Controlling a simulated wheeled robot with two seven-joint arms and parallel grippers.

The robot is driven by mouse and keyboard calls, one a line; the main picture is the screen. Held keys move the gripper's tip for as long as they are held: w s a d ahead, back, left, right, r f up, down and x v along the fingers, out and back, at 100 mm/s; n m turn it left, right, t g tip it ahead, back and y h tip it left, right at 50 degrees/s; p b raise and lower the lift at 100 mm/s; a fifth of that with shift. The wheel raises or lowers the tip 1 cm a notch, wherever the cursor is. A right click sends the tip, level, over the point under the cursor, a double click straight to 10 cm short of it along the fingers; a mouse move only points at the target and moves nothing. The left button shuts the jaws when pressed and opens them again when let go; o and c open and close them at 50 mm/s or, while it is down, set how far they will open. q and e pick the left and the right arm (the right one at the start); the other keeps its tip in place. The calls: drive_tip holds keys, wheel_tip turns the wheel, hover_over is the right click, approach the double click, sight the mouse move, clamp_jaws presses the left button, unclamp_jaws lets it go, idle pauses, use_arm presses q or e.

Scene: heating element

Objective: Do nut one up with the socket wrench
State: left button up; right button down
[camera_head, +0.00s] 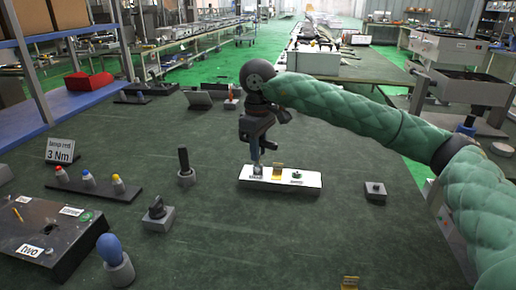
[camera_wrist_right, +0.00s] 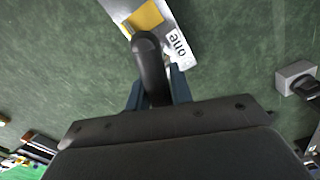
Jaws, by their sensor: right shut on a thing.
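A white block (camera_head: 306,188) lies on the dark green table, with a yellow piece (camera_head: 278,170) at its middle and a small dark part (camera_head: 297,175) toward its right end. In the right wrist view the white block (camera_wrist_right: 194,22) carries a label reading "one" (camera_wrist_right: 178,43). My right gripper (camera_head: 257,152) points down over the block's left end. It is shut on a dark, round-ended tool, likely the socket wrench (camera_wrist_right: 149,62), between blue fingers. The tool's lower end and nut one are hidden, so I cannot tell whether they touch. My left gripper is not in view.
A small grey block (camera_head: 375,192) stands to the right. On the left are a black-handled tool in a holder (camera_head: 185,165), a black knobbed block (camera_head: 157,216), a blue-handled tool (camera_head: 112,255), a rack of coloured tips (camera_head: 90,184) and a "3 Nm" sign (camera_head: 60,152). The front middle is largely clear.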

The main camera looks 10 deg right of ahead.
drive_tip(key=shift+f+m+b, duration=0.1)
drive_tip(key=shift+m+b, duration=0.35)
drive_tip(key=shift+m, duration=1.55)
drive_tip(key=m+b, duration=0.1)
drive_tip(key=m, duration=0.1)
drive_tip(key=shift+m, duration=1)
